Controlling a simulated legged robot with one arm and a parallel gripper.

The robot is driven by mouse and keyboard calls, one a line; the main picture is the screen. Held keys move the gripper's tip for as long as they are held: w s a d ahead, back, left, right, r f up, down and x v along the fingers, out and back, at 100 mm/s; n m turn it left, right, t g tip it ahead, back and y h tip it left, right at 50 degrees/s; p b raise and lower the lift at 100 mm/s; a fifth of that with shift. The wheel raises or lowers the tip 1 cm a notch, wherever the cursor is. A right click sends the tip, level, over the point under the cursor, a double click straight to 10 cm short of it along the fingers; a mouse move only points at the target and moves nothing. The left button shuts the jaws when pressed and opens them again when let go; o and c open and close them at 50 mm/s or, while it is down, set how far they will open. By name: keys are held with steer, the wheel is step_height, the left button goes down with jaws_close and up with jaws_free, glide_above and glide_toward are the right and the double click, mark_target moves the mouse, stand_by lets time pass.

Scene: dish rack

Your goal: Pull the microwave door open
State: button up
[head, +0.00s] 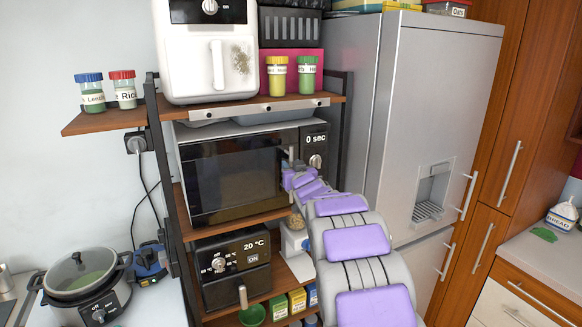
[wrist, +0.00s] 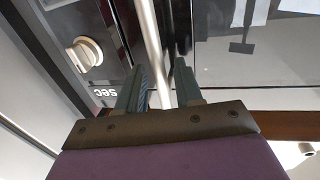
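The microwave (head: 312,133) stands on the middle shelf of the rack, its display reading 0 sec. Its dark glass door (head: 232,178) looks shut. The silver vertical door handle (wrist: 150,38) shows in the wrist view, running down between my two fingers. My gripper (wrist: 160,68) is open, with one finger on each side of the handle in that view. The handle looks nearer the left finger; whether they touch is unclear. In the head view, my gripper (head: 289,172) is at the door's right edge, and my arm hides part of the control panel.
A grey fridge (head: 405,110) stands close on the right. Jars (head: 90,92) stand on a side shelf at left.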

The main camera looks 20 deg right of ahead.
steer(key=shift+w+d, duration=0.15)
steer(key=shift+w, duration=0.45)
jaws_close()
stand_by(0.3)
